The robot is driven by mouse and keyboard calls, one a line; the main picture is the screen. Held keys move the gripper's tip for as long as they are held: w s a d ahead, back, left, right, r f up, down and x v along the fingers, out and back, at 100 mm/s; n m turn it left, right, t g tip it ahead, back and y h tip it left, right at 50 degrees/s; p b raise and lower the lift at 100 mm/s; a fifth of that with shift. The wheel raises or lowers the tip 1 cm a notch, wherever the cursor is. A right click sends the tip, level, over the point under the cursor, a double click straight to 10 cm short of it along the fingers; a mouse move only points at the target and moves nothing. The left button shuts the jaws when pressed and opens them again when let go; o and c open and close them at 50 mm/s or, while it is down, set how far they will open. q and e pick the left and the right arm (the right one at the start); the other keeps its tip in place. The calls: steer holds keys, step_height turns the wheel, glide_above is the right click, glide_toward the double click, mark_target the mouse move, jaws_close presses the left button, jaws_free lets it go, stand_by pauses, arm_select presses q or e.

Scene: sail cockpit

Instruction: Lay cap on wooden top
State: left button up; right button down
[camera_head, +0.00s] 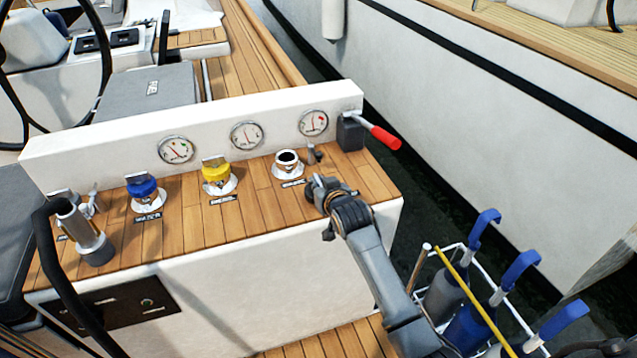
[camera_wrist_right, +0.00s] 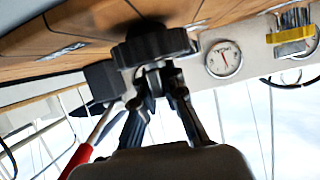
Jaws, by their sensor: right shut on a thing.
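The wooden top (camera_head: 245,205) is the slatted teak surface of the white console; its underside-up image fills the upper part of the right wrist view (camera_wrist_right: 90,25). My right gripper (camera_head: 326,192) is over the right part of this top. In the right wrist view its fingers (camera_wrist_right: 160,75) are shut on a black, ribbed cap (camera_wrist_right: 155,45). The cap is very close to the wood; I cannot tell whether it touches. In the head view the gripper mostly hides the cap. An uncapped filler neck (camera_head: 287,162) with a dark opening stands left of the gripper. My left gripper is not in view.
A blue cap (camera_head: 142,186) and a yellow cap (camera_head: 216,172) sit on fillers further left. A red-handled lever (camera_head: 384,137) stands behind right. Three gauges line the back panel (camera_head: 100,150). Bare wood lies in front of the fillers.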

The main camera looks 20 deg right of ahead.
steer(key=c, duration=1.4)
jaws_free()
steer(key=shift+f, duration=0.15)
